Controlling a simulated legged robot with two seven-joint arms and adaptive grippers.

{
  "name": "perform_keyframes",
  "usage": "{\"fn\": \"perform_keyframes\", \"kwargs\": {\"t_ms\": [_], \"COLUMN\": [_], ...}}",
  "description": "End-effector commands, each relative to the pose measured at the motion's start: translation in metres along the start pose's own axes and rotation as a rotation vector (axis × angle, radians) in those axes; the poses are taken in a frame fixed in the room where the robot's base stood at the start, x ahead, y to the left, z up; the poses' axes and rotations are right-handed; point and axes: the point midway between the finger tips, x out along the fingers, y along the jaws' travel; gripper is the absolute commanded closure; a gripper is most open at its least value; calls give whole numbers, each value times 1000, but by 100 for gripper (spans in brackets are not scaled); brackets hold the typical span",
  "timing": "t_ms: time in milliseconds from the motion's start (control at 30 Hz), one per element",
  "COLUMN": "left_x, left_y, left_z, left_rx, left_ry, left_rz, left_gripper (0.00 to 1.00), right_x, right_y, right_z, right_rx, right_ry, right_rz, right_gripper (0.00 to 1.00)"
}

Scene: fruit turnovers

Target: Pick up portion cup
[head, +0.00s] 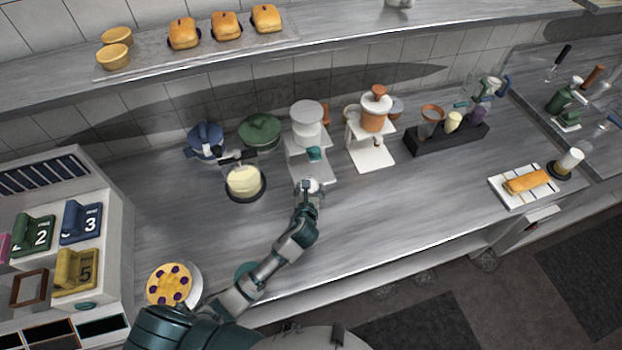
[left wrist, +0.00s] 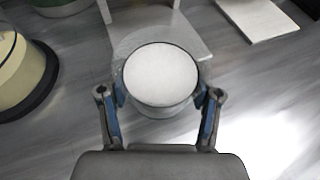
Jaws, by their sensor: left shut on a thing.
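The portion cup (left wrist: 160,76) is a small clear cup with white contents. In the left wrist view it sits between the two fingers of my left gripper (left wrist: 160,100), which is shut on it. In the head view the cup and my left gripper (head: 311,187) are in front of the dispenser with the white top (head: 306,112), at the front edge of its base plate. I cannot tell whether the cup touches the counter. My right gripper is not in view.
A round pot of cream-coloured filling (head: 243,181) stands left of the gripper. A second dispenser with an orange body (head: 374,118) stands to the right. A berry-topped pie (head: 170,285) is at the lower left. The counter (head: 420,205) is clear to the right.

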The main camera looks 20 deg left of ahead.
Motion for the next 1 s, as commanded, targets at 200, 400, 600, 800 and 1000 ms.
{"fn": "perform_keyframes", "kwargs": {"t_ms": [200,400,600,800,1000], "left_x": [-25,-44,-57,-64,-68], "left_y": [0,0,0,0,0], "left_z": [-10,-18,-24,-27,-28], "left_rx": [0,0,1,1,0], "left_ry": [-1,0,-1,0,-1], "left_rz": [-1,-1,0,0,0], "left_gripper": [84,84,84,84,84], "right_x": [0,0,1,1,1], "right_y": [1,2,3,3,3], "right_z": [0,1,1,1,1], "right_rx": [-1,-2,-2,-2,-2], "right_ry": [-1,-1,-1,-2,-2], "right_rz": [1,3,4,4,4], "right_gripper": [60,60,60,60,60]}}
